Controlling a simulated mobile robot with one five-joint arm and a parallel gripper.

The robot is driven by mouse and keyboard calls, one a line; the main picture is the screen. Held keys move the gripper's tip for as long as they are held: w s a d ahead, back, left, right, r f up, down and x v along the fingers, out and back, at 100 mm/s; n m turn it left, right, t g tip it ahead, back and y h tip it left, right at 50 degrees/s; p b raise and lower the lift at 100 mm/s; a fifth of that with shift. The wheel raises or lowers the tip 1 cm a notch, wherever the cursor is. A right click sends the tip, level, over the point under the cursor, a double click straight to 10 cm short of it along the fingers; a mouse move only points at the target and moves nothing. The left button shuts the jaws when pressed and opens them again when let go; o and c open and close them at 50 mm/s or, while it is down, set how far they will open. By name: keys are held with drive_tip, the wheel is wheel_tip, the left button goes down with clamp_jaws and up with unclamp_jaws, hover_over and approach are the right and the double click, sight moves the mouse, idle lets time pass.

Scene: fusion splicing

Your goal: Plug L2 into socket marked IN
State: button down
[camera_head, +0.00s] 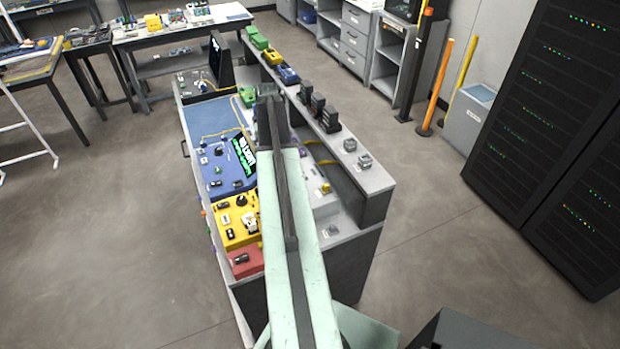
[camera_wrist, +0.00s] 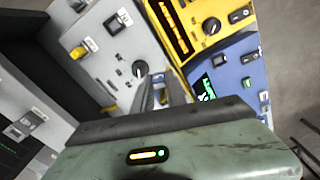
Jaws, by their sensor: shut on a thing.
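My gripper (camera_wrist: 160,84) points down at the grey panel (camera_wrist: 122,68) in the wrist view, close above a round black knob. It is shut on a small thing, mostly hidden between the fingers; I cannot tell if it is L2. A yellow plug (camera_wrist: 77,52) with a white tag stands on the grey panel to the left. A second yellow piece (camera_wrist: 109,111) shows lower down. White label plates (camera_wrist: 124,17) are too small to read, so I cannot tell which socket is marked IN.
The bench holds a blue panel (camera_head: 215,150), a yellow panel (camera_head: 239,220) and a red box (camera_head: 245,261). A raised shelf (camera_head: 345,178) with small devices runs along its right side. A black server rack (camera_head: 545,110) stands at right.

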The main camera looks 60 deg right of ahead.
drive_tip(key=shift+w+d+f, duration=0.1)
drive_tip(key=shift+d+f, duration=0.05)
drive_tip(key=shift+d, duration=0.1)
drive_tip(key=shift+w+d+f, duration=0.1)
drive_tip(key=shift+d+f, duration=0.05)
drive_tip(key=shift+f, duration=0.05)
drive_tip(key=s+a+f+m+b, duration=0.2)
drive_tip(key=s+a+m+b, duration=0.15)
drive_tip(key=s+m, duration=0.95)
drive_tip(key=shift+m, duration=0.7)
drive_tip(key=f+b, duration=0.1)
drive_tip(key=f, duration=0.1)
drive_tip(key=f+b, duration=0.4)
drive_tip(key=shift+w+a+f, duration=0.3)
drive_tip(key=shift+w, duration=0.1)
drive_tip(key=shift+w+a+r, duration=0.1)
drive_tip(key=shift+w+a, duration=0.05)
drive_tip(key=shift+a, duration=0.1)
drive_tip(key=shift+f+b, duration=0.6)
drive_tip(key=shift+b, duration=0.1)
